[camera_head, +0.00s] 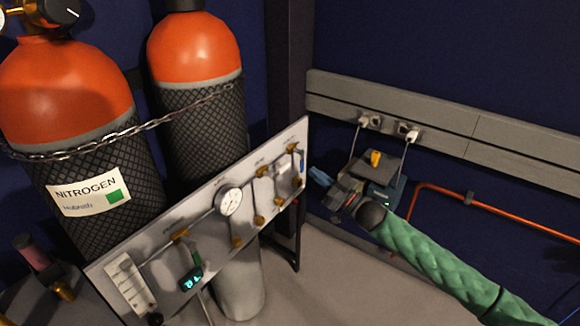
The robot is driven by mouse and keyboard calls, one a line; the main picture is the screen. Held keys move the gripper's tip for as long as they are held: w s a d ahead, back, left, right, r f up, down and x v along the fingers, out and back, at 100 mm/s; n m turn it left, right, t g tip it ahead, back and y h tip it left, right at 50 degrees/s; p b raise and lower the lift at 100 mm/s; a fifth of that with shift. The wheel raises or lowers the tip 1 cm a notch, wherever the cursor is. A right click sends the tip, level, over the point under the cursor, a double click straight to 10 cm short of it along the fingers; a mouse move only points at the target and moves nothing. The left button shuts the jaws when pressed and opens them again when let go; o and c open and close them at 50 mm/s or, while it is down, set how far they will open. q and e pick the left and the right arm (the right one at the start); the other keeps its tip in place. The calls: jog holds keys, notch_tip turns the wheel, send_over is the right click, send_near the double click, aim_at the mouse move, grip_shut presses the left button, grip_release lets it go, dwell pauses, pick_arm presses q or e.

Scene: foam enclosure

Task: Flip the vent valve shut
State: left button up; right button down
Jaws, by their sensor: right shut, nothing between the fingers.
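A tilted metal panel (165,233) carries gauges, tubing and several brass valves. A small valve with a blue lever (300,161) is at its right end; the lever hangs roughly downward. A valve with a green handle (196,256) is lower left on the panel. The labels are too small to read, so I cannot tell which one is the vent valve. My right gripper (321,178) is shut and empty, just right of the panel's right end and close to the blue lever, apparently apart from it. My left gripper is not in view.
Two orange-topped gas cylinders (195,50) stand behind the panel, held by a chain (150,124). A machine with a yellow knob (375,158) sits behind my right gripper, below wall sockets (408,131). An orange pipe (500,213) runs along the right wall. The grey floor in front is clear.

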dwell(0.4)
jog(key=p+x, duration=0.3)
jog(key=x, duration=0.7)
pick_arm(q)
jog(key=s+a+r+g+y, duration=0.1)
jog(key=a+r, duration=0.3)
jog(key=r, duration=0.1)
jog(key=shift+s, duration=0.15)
pick_arm(e)
notch_tip(320, 180, down, 4)
jog(key=shift+r, duration=0.1)
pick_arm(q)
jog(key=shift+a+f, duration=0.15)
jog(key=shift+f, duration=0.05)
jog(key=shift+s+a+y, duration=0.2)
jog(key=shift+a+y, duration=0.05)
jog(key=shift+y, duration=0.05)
pick_arm(e)
jog(key=shift+f+m, duration=0.2)
jog(key=shift+m, duration=0.3)
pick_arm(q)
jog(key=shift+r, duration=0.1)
pick_arm(e)
jog(key=shift+t, duration=0.3)
